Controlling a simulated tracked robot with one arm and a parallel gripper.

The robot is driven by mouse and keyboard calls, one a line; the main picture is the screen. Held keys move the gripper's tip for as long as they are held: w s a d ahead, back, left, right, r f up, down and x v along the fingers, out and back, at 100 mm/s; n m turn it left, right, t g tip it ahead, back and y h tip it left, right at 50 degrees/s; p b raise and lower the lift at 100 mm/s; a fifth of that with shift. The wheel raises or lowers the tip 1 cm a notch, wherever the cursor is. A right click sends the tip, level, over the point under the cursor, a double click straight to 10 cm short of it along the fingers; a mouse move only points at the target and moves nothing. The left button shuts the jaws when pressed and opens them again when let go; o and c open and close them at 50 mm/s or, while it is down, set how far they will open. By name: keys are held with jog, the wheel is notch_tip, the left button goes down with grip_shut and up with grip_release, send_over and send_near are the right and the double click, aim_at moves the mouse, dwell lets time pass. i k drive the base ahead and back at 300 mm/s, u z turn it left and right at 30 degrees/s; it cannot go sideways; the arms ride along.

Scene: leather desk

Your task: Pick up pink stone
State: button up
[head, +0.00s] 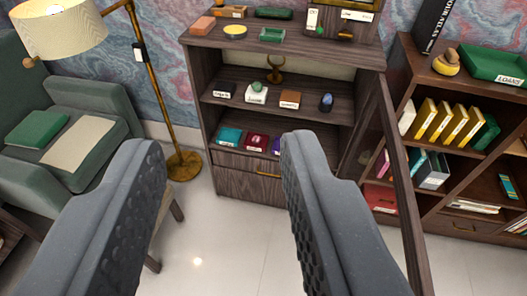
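My gripper (224,144) is open and empty. Its two grey textured fingers are wide apart in the foreground, well in front of the cabinet. The pink stone shows in the gap between the fingertips, nearer the right finger. The right finger partly covers a purple item (276,146) beside it.
An open cabinet door (402,190) stands at right. A floor lamp (160,90) and armchair (75,110) are left.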

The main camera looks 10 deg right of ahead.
aim_at(256, 139)
jog(key=z, duration=0.05)
jog(key=i, duration=0.9)
jog(key=z, duration=0.05)
